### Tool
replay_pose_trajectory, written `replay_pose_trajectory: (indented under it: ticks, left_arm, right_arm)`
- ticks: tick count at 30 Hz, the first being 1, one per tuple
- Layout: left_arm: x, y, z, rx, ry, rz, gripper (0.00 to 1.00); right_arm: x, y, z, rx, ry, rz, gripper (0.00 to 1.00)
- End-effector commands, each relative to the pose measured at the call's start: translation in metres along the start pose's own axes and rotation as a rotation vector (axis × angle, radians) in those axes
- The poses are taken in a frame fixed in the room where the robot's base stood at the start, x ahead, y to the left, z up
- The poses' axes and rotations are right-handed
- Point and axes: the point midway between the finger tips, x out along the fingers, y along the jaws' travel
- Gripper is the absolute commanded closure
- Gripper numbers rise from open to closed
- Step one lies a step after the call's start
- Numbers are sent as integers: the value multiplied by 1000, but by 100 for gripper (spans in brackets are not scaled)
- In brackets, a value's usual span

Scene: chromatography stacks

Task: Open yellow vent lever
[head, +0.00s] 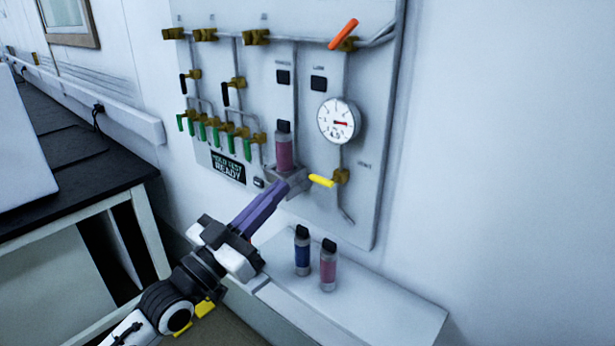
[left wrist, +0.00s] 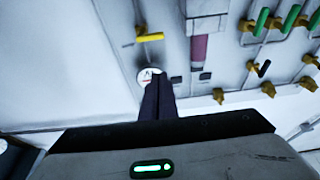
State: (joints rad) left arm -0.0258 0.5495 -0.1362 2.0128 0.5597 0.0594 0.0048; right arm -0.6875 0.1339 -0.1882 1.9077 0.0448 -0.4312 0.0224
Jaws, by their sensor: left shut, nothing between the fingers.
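The yellow vent lever (head: 321,180) sticks out to the left from a brass valve (head: 341,176) low on the wall panel, below the round gauge. It lies across the vertical pipe. My left gripper (head: 281,188) is shut and empty, its purple fingers pointing up toward the panel. Its tips show just left of the lever and in front of the cartridge holder; I cannot tell whether they touch anything. In the left wrist view the yellow lever (left wrist: 150,37) is beyond the shut fingertips (left wrist: 158,80), with a visible gap in the picture. My right gripper is not in view.
A pink cartridge (head: 284,152) stands in the holder. A white gauge (head: 339,121), an orange lever (head: 343,34) and several green levers (head: 215,137) are on the panel. Blue (head: 302,255) and pink (head: 328,268) bottles stand on the ledge (head: 385,310) below. A black-topped bench (head: 75,190) is at left.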

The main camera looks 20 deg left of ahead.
Motion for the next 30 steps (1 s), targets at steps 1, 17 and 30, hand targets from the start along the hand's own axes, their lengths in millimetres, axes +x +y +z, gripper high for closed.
replay_pose_trajectory:
  ticks: [1,17,30]
  left_arm:
    - [0,0,0,0,-1,0,100]
    - [65,0,-2,0,1,-1,100]
    - [88,0,35,1,-6,0,100]
  right_arm:
    - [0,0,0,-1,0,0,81]
    - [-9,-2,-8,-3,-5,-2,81]
    - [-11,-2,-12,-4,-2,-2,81]
